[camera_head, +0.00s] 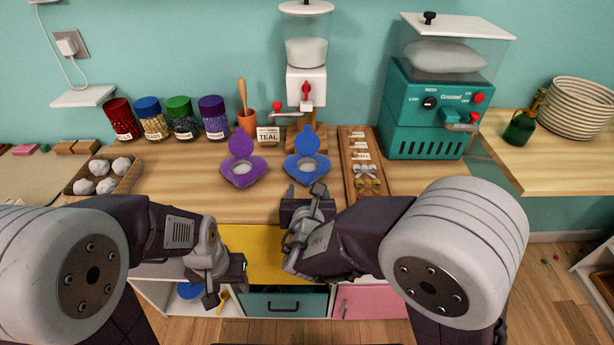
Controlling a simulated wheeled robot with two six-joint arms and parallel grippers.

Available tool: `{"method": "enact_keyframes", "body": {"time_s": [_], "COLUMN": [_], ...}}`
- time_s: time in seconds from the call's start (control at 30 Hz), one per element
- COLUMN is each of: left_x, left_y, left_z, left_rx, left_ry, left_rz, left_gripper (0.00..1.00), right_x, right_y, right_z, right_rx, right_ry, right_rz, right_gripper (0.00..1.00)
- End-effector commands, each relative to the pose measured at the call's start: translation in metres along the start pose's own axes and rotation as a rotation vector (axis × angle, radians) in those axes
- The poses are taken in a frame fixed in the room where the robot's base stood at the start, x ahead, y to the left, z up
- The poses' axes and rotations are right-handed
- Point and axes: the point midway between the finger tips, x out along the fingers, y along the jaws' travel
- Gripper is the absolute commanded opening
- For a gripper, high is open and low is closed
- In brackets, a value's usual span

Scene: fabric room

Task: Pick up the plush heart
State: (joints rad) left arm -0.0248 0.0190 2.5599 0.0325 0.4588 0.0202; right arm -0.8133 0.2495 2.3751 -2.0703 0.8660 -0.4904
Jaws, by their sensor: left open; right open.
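An open purple heart-shaped piece (239,181) with a raised lid and white filling lies on the wooden counter. An open blue heart-shaped piece (307,175) with white filling lies to its right. I cannot tell whether either is the plush heart; no closed heart shows clearly. My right gripper (305,194) is open, with its fingers pointing toward the counter just in front of the blue piece; contact cannot be seen. My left gripper (228,284) is open and empty, low in front of the counter by the drawers.
A wooden tray (377,138) with small bows and a TEAL card (268,135) lie near the hearts. A filling dispenser (306,80) stands behind. Several jars (183,120) and a basket of white balls (130,183) are left. A teal machine (432,105) is right.

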Motion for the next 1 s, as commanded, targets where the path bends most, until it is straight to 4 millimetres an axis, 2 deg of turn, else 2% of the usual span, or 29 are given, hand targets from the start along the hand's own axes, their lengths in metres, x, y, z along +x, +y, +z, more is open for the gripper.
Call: {"method": "enact_keyframes", "body": {"time_s": [0.07,0.33,0.6,0.67,0.77,0.8,1.0], "left_x": [0.001,0.011,0.01,0.01,0.01,0.01,0.01], "left_y": [0.0,0.0,0.0,0.0,0.0,0.0,0.0], "left_z": [0.0,0.001,0.001,0.001,0.001,0.001,0.001], "left_rx": [0.0,0.0,0.0,0.0,0.0,0.0,0.0], "left_ry": [0.0,0.0,0.0,0.0,0.0,0.0,0.0], "left_rz": [0.0,0.0,0.0,0.0,0.0,0.0,0.0], "left_gripper": [0.53,0.53,0.53,0.53,0.53,0.53,0.53], "right_x": [0.002,0.047,0.052,0.052,0.052,0.052,0.052], "right_y": [0.0,0.0,0.001,0.001,0.001,0.001,0.001], "right_z": [0.0,-0.004,-0.002,-0.002,-0.002,-0.002,-0.002], "right_rx": [0.0,0.002,0.002,0.002,0.002,0.002,0.002], "right_ry": [0.0,0.0,0.0,0.0,0.0,0.0,0.0], "right_rz": [0.0,-0.002,0.0,0.0,0.0,0.0,0.0], "right_gripper": [0.6,0.6,0.6,0.46,0.18,0.13,0.1]}}
